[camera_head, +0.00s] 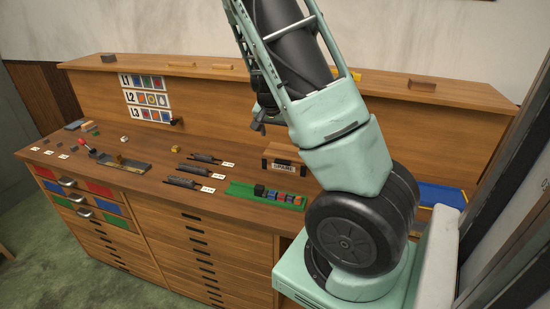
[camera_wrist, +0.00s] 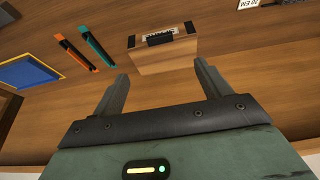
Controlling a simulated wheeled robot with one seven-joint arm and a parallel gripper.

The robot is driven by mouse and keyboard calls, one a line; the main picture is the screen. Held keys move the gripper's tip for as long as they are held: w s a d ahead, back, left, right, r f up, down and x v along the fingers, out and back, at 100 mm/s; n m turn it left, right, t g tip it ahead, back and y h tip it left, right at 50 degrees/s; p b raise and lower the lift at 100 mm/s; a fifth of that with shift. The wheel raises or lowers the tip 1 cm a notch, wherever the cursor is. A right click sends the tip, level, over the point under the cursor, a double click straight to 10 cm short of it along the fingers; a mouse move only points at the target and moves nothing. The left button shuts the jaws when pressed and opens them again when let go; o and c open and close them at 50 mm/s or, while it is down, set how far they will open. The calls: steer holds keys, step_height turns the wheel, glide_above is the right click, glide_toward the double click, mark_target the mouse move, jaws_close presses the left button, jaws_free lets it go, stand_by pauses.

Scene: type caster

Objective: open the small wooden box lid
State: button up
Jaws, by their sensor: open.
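The small wooden box (camera_head: 283,158) stands on the desk top, just left of my arm in the head view. It has a label and dark corners on its front, and its lid looks shut. In the wrist view the box (camera_wrist: 163,52) lies beyond my fingertips, with a dark latch or handle and a label at its far edge. My gripper (camera_wrist: 160,82) is open and empty, its two fingers apart and not touching the box. In the head view my gripper (camera_head: 262,122) is partly hidden by my arm, above the desk and behind the box.
A green tray (camera_head: 262,196) with small coloured blocks lies in front of the box. Dark tools with labels (camera_head: 199,170) lie to its left. A blue tray (camera_head: 443,195) is at the right. In the wrist view an orange tool (camera_wrist: 74,53) and a teal tool (camera_wrist: 97,46) lie beside the box.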

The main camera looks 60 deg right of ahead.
mark_target(282, 161)
steer(key=x, duration=1.4)
steer(key=shift+d+f, duration=0.15)
steer(key=shift+f, duration=0.2)
steer(key=c, duration=1.4)
steer(key=shift+r+p, duration=0.1)
steer(key=shift+p, duration=0.25)
